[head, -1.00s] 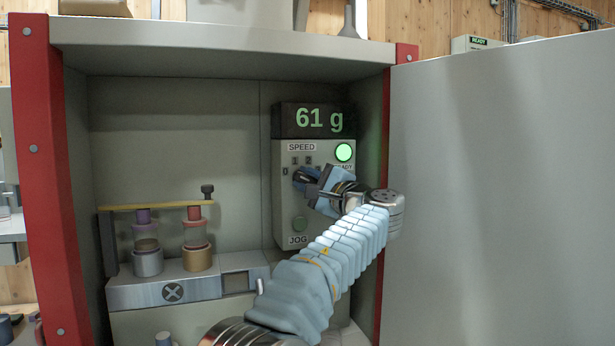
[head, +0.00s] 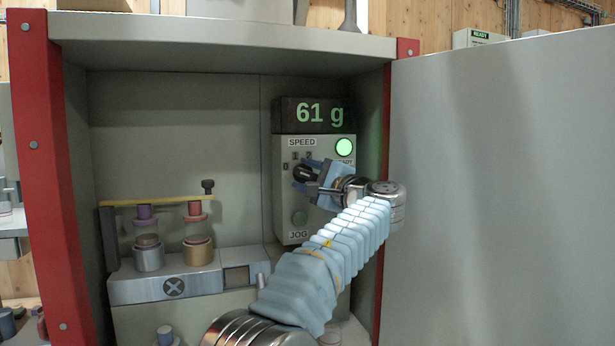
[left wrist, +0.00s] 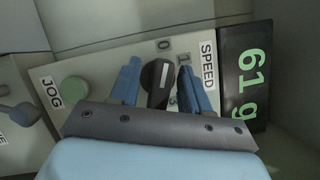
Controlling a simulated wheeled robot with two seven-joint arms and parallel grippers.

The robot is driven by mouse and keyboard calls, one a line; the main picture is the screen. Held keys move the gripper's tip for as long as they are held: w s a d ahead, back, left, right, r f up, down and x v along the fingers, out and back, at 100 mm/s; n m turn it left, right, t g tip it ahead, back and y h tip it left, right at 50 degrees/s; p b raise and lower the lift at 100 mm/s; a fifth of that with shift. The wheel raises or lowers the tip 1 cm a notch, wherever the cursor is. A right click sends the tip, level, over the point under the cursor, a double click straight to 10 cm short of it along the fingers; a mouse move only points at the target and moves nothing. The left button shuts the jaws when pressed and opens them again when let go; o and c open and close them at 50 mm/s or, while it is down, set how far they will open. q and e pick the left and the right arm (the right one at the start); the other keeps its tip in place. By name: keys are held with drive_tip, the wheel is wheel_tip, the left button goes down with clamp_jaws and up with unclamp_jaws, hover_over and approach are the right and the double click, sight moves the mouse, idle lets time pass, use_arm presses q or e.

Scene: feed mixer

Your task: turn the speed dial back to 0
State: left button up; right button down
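The speed dial (head: 303,172) is a black knob with a white pointer line on the grey control panel (head: 283,215). It also shows in the left wrist view (left wrist: 157,82), where its pointer line is turned roughly towards the 0 mark (left wrist: 164,45). My left gripper (head: 304,175) is at the panel, its blue fingers on either side of the knob. In the left wrist view the fingers look open, with slim gaps beside the knob; contact is hard to judge. The fingers partly cover the scale numbers. My right gripper is out of view.
A green display (head: 318,115) reads 61 g above the panel. A lit green lamp (head: 344,147) and the JOG button (head: 299,218) are close to the gripper. Cups under a yellow bar (head: 157,203) stand at left. An open door (head: 500,180) fills the right.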

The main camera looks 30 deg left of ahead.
use_arm(q)
drive_tip(key=b+v, duration=0.1)
drive_tip(key=v, duration=1.2)
drive_tip(key=shift+s+d+b, duration=0.15)
drive_tip(key=shift+d+b, duration=0.15)
drive_tip(key=shift+d, duration=0.05)
